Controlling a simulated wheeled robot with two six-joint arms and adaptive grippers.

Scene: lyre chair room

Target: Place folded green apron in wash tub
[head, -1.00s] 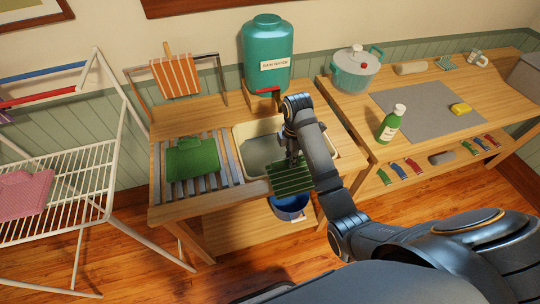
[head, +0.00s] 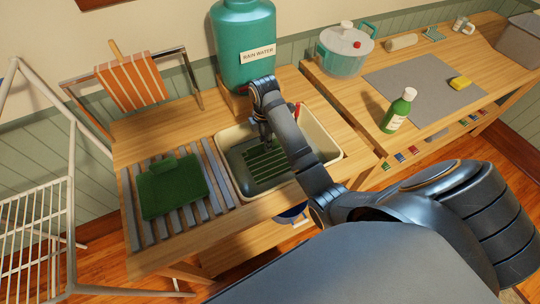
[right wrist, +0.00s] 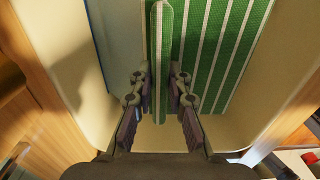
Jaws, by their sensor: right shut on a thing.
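A folded green apron with pale stripes (head: 267,166) is inside the tub's outline, below my right gripper (head: 266,140). In the right wrist view, the gripper (right wrist: 160,92) is shut on a raised green ridge of the striped apron (right wrist: 213,50), one finger on each side. The tub's pale walls (right wrist: 75,100) surround the apron there. I cannot tell whether the apron touches the tub floor. My left gripper is not in view.
A plain green folded cloth (head: 172,190) lies on the slatted rack left of the tub. A teal rain water tank (head: 240,35) stands behind. A green bottle (head: 398,110), pot (head: 343,55) and yellow sponge (head: 460,83) stand on the right-hand bench. A white drying rack (head: 40,200) is at left.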

